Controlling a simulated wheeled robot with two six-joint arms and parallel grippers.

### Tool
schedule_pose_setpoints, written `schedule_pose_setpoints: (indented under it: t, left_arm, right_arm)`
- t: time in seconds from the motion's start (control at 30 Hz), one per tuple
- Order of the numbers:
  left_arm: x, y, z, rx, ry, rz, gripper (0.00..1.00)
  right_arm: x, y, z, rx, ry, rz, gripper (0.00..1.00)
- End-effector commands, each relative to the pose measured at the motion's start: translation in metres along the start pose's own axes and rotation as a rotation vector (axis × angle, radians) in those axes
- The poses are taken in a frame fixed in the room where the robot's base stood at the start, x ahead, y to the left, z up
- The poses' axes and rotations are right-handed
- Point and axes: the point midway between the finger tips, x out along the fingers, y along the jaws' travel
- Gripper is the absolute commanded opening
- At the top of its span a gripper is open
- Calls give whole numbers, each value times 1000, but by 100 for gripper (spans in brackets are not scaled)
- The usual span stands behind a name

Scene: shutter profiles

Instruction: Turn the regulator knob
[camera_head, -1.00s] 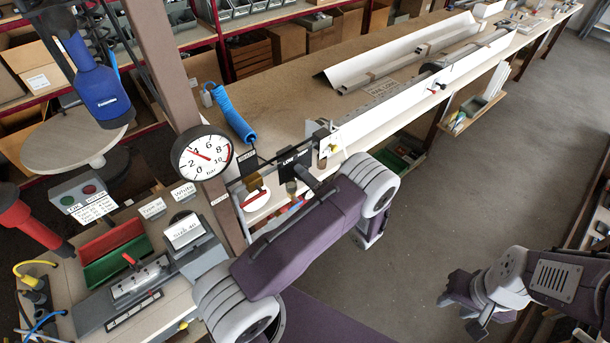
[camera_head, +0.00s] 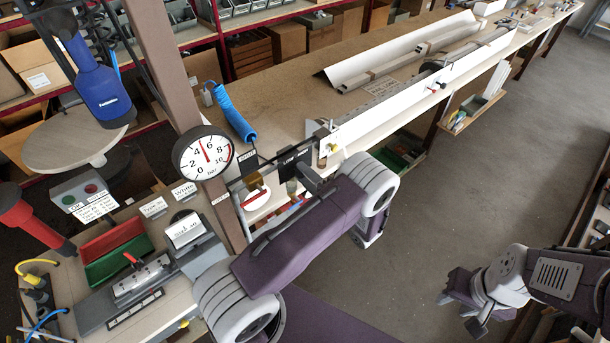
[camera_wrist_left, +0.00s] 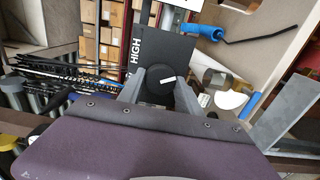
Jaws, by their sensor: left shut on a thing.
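The regulator knob (camera_wrist_left: 160,84) is round and black with a white pointer line, on a dark plate lettered HIGH (camera_wrist_left: 137,45). My left gripper (camera_wrist_left: 158,90) has a finger on each side of the knob and is shut on it.
The brown post (camera_head: 166,65) stands close to my left arm. Red and green trays (camera_head: 118,260) are at the lower left.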

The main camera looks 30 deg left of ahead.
Motion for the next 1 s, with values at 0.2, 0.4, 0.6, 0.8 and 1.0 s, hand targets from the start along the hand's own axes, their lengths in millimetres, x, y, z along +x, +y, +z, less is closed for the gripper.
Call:
schedule_pose_setpoints:
  t: [0.2, 0.4, 0.6, 0.8, 1.0]
  left_arm:
    - [0, -2, -1, 2, 1, -4, 47]
    - [0, -1, 0, 0, 1, -2, 62]
    - [-3, -2, 0, -1, -1, -1, 62]
    - [-43, -8, 1, -3, -6, -1, 62]
    - [-80, -5, 0, -2, -3, -2, 62]
  right_arm:
    - [0, 0, 0, 0, 0, 0, 36]
    - [0, 0, 0, 0, 0, 0, 36]
    - [3, 0, 0, 0, 0, 0, 36]
    - [30, 1, 3, 0, 0, 0, 36]
    - [45, 1, 5, 0, 0, 0, 36]
